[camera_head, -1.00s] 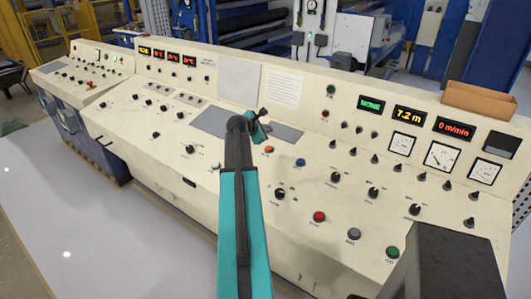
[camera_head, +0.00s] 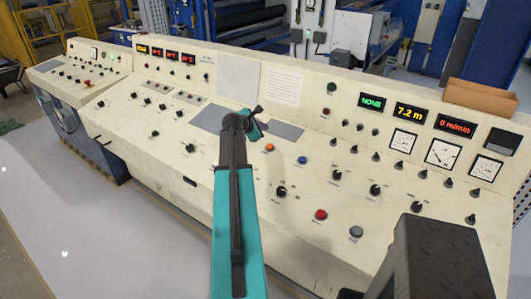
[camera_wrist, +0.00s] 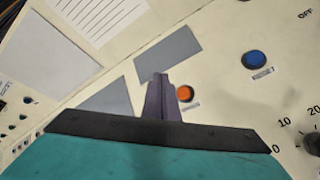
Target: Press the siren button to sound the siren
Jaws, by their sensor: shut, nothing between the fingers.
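My gripper (camera_head: 257,112) is shut and empty above the cream control panel. Its closed fingers also show in the wrist view (camera_wrist: 160,80). An orange button (camera_head: 269,147) sits just right of and below the gripper in the head view. It shows in the wrist view (camera_wrist: 184,93) right beside the fingers. I see a gap between gripper and orange button in the head view; its depth is hard to tell. A blue button (camera_head: 302,160) lies further right and is also in the wrist view (camera_wrist: 255,60). Labels are too small to read, so I cannot tell which button is the siren.
The panel (camera_head: 300,225) also has a red button (camera_head: 320,215), a grey button (camera_head: 356,232) and several black knobs. Grey plates (camera_head: 286,130) lie flush near the gripper. A cardboard box (camera_head: 480,97) stands on the console top. My dark body part blocks the lower right.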

